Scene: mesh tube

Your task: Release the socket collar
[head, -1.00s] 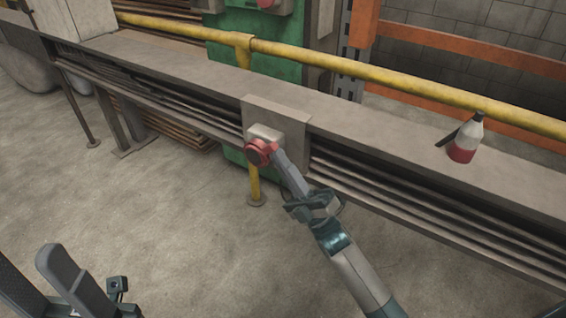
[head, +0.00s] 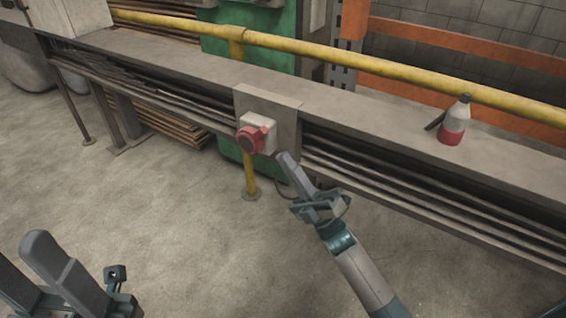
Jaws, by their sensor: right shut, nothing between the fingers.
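The red socket collar (head: 250,140) sits on the front of a small pale box (head: 264,127), fixed to a grey plate (head: 284,118) on the side of the long bench. My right gripper (head: 285,160) is shut and empty. Its fingertips are just right of and below the collar in the picture, apart from it. My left gripper (head: 22,252) is at the lower left corner, far from the socket. Its two fingers stand apart with nothing seen between them, and one is partly cut off by the picture edge.
A white and red spray bottle (head: 455,122) stands on the bench top (head: 370,115) at the right. A yellow rail (head: 330,65) runs behind the bench, and a yellow post (head: 249,180) stands below the socket. The concrete floor (head: 180,220) in front is open.

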